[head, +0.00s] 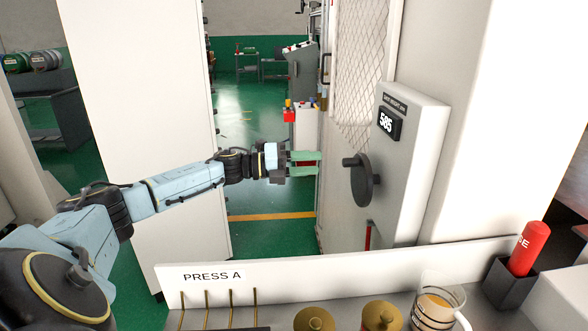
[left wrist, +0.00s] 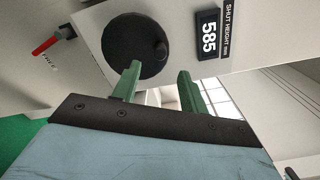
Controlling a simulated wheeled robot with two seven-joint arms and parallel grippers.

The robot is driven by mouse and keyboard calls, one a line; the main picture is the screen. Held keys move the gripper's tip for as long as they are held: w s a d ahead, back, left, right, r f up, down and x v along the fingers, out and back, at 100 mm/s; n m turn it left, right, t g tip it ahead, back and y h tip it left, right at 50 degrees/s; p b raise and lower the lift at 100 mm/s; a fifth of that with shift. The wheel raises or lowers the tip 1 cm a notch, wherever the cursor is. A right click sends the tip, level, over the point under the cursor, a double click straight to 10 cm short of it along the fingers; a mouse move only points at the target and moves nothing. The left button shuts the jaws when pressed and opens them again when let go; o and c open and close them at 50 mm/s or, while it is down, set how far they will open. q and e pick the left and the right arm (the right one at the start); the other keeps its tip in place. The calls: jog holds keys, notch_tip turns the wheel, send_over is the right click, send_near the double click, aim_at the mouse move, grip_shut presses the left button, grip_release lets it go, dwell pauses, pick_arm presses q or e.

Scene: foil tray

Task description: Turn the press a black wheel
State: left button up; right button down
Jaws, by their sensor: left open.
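The black wheel (head: 365,182) is mounted upright on the white press housing (head: 415,175), with a crank knob (head: 350,161) sticking out near its top. A display (head: 388,123) beside it reads 585. My left gripper (head: 318,163) is open, with green fingers pointing right toward the wheel; a gap shows between fingertips and knob. In the left wrist view the wheel (left wrist: 122,45) lies ahead, with its knob (left wrist: 160,51) at its right edge. There the left gripper (left wrist: 158,72) appears empty, one finger overlapping the wheel's lower edge. My right gripper is out of view.
A low panel marked PRESS A (head: 212,276) crosses the front. Brass rods, brass round parts, a glass cup (head: 438,300) and a red cylinder (head: 528,248) in a dark holder stand there. A red handle (left wrist: 46,45) is left of the wheel in the wrist view.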

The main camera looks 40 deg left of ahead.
pick_arm(q)
jog(key=shift+b+v, duration=0.3)
jog(key=shift+v, duration=1.7)
